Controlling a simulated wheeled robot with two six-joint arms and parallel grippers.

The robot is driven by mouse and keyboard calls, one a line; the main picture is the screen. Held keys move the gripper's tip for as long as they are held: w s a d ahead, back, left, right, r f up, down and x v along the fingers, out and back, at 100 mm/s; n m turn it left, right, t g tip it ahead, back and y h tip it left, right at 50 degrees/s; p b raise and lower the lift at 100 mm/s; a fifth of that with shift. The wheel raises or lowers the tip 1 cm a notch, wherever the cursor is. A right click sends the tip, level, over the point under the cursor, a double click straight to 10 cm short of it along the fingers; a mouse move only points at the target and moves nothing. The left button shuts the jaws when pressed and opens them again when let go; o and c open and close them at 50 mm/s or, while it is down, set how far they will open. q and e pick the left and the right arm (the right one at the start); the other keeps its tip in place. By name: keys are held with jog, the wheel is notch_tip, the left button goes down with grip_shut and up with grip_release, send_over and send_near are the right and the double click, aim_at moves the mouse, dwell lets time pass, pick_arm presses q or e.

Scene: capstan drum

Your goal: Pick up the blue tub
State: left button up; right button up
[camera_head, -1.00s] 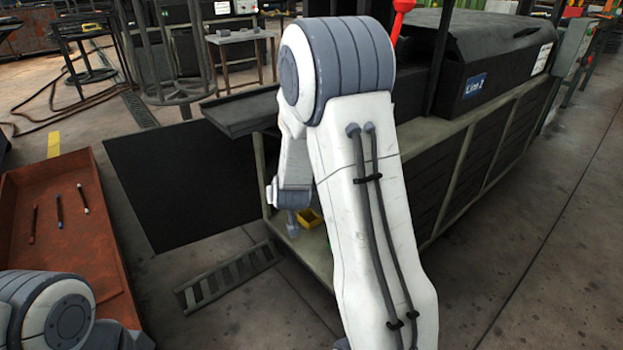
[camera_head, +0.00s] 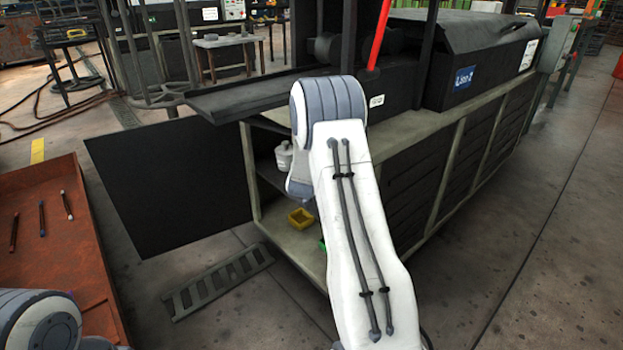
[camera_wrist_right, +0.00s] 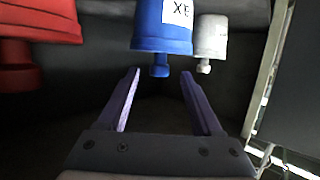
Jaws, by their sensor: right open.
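The blue tub (camera_wrist_right: 165,28) is at the top middle of the right wrist view, with a white label. It shows inverted, its narrow knob pointing down in the picture. My right gripper (camera_wrist_right: 160,73) is open and empty. Its fingertips point toward the tub, one to each side of the knob in the picture; contact cannot be told. In the head view the blue tub and the right gripper are hidden behind my right arm. My left gripper is out of view.
A red tub (camera_wrist_right: 38,20) and a white tub (camera_wrist_right: 211,38) flank the blue one. In the head view, an open cabinet (camera_head: 248,185) holds a white container (camera_head: 283,157) and a yellow bin (camera_head: 300,218). Its black door (camera_head: 165,185) stands open. A slatted piece (camera_head: 217,284) lies on the floor.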

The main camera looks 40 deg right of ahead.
jog(key=x, duration=0.1)
jog(key=b+x, duration=0.1)
jog(key=shift+d+f, duration=0.2)
jog(key=shift+f, duration=0.1)
jog(key=shift+w+d, duration=0.2)
jog(key=shift+w, duration=0.15)
jog(key=shift+r, duration=0.1)
grip_shut()
dwell(0.8)
